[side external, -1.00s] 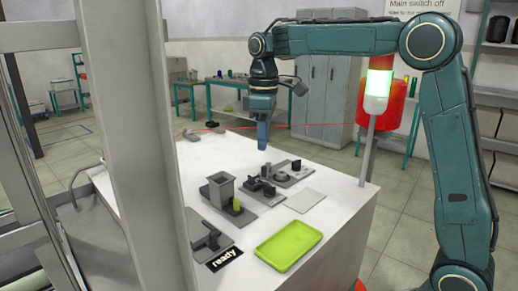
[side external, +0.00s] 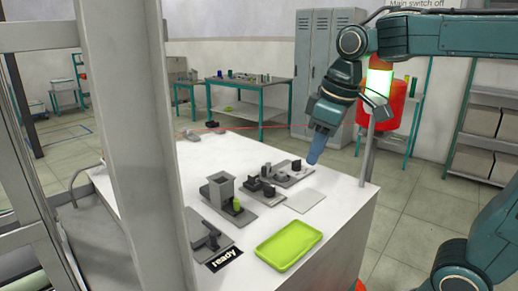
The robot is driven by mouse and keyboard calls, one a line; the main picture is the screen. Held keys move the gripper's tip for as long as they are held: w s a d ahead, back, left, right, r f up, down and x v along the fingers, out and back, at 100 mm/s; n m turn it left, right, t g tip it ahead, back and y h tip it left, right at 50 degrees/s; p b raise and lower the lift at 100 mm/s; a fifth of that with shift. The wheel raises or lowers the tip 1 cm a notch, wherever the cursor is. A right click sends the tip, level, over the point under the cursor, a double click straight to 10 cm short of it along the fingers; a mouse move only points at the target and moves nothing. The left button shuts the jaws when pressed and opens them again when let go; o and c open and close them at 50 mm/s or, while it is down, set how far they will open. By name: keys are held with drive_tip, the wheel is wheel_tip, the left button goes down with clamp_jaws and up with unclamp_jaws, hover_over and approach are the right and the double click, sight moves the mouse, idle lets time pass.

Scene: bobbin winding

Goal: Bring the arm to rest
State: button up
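My gripper (side external: 313,155) hangs from my teal arm at the right of the side external view, tilted with its blue-grey fingers pointing down and to the left. It appears to be above the back right part of the white table (side external: 345,205), near the grey fixture plates (side external: 290,176). From this angle I cannot tell whether its fingers are open or shut. No held thing shows at its tip.
A lime green tray (side external: 288,246) lies at the table's front. A grey hopper (side external: 221,188) stands beside a small yellow-green piece (side external: 237,205). A "ready" sign (side external: 225,259) lies at the front left. A pole with a lit signal lamp (side external: 378,82) stands at the table's right edge.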

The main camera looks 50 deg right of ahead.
drive_tip(key=s+f+m+t, duration=0.2)
drive_tip(key=s+f, duration=0.4)
drive_tip(key=s, duration=0.5)
drive_tip(key=shift+s+a+m, duration=0.15)
drive_tip(key=shift+a+m, duration=0.15)
drive_tip(key=shift+a, duration=0.15)
